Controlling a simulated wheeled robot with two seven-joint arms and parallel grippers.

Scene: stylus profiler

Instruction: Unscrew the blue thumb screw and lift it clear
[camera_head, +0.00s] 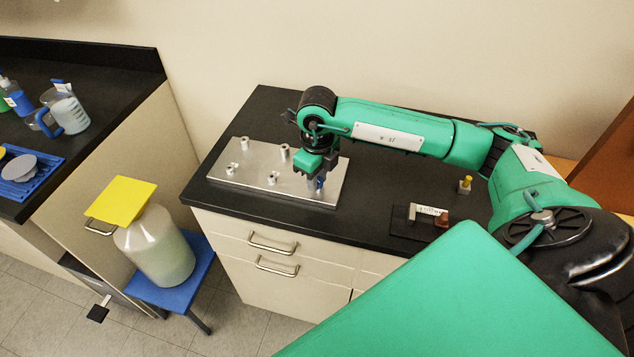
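A blue thumb screw (320,182) shows as a small blue patch at the right end of the silver metal plate (255,190) on the black counter. My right gripper (317,177) points down over that end of the plate, right at the screw. The gripper body hides most of the screw. The fingers are too small and covered to tell whether they are closed on it or only around it. My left gripper does not show in this view.
Several silver posts (284,150) stand on the plate. A dark pad with a small device (428,214) and a yellow-topped block (465,184) are to the right. A jug (155,248) on a blue stool stands left of the drawers.

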